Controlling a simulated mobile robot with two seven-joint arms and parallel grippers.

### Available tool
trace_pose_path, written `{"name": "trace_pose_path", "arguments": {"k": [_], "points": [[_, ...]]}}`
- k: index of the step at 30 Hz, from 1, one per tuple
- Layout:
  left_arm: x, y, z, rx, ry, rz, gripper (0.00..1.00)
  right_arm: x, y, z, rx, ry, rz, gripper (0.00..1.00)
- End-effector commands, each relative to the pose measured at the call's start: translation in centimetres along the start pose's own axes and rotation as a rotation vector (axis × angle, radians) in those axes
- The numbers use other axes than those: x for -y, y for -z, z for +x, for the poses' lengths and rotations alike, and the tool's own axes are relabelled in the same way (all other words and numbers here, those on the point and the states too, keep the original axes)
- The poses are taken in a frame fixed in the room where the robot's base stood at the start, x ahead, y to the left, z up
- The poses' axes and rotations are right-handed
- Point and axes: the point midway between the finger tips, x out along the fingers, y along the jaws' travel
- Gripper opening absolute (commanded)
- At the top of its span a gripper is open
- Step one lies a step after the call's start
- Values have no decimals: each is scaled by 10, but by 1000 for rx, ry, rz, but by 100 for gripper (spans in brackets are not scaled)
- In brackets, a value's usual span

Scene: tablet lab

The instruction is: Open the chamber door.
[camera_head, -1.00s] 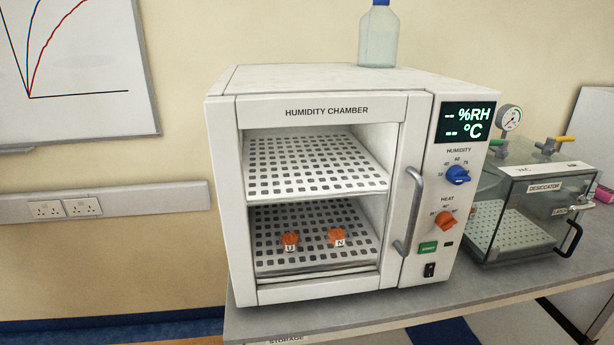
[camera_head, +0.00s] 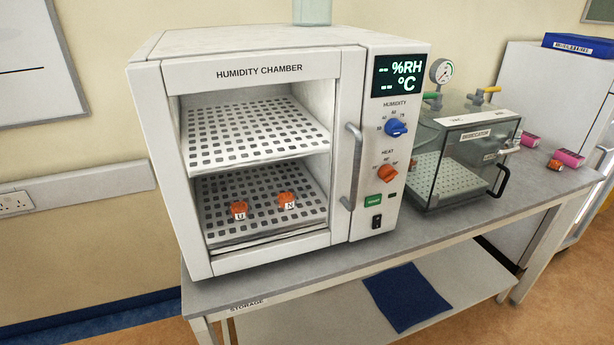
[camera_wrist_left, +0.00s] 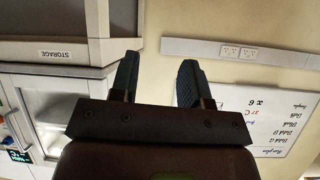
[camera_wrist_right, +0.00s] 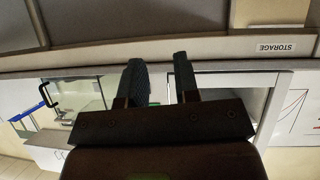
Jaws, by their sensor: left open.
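The white humidity chamber (camera_head: 270,69) stands on the bench in the head view. Its front door (camera_head: 335,150) appears shut, with a clear window and a grey vertical bar handle (camera_head: 352,165) on its right side. Through the window I see two perforated shelves, with two orange-capped items, U (camera_head: 239,210) and N (camera_head: 287,201), on the lower one. Neither gripper shows in the head view. My left gripper (camera_wrist_left: 158,78) is open and empty in its wrist view. My right gripper (camera_wrist_right: 160,72) is open and empty in its wrist view. Neither touches the handle.
A desiccator (camera_head: 465,150) with valves and a gauge stands right of the chamber. A bottle (camera_head: 312,12) stands on the chamber. Pink items (camera_head: 570,158) lie farther right. The bench edge (camera_head: 440,222) runs below the chamber, with free room before the door.

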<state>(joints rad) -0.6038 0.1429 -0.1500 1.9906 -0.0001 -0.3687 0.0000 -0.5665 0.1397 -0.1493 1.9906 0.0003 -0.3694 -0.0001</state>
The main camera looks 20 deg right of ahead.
Motion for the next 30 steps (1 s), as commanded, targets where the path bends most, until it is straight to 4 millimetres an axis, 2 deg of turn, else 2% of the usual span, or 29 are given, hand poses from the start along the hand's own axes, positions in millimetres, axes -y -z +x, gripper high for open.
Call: {"name": "trace_pose_path", "arguments": {"k": [2, 5, 9, 12, 14, 18, 21, 24, 30], "points": [[-1, -13, 6, 6, 0, 0, 43, 7, 20, 22, -58, 8, 7, 40], [-3, -29, 13, 16, -1, 0, 43, 16, 68, 48, -174, 10, 9, 40], [-5, -50, 22, 33, -3, 0, 43, 23, 153, 64, -375, -19, -9, 40], [-7, -62, 27, 43, -5, 1, 43, 26, 207, 60, -510, -47, -5, 40], [-7, -67, 30, 47, -7, 2, 43, 26, 236, 53, -589, -67, 1, 40], [-9, -74, 36, 50, -9, 3, 43, 21, 294, 24, -763, -120, 27, 40], [-9, -70, 36, 44, -10, 3, 43, 14, 316, 1, -842, -152, 44, 40], [-9, -66, 36, 38, -10, 3, 43, 8, 326, -15, -887, -170, 56, 40], [-9, -68, 34, 43, -9, 3, 43, 8, 329, -15, -903, -152, 96, 40]]}}
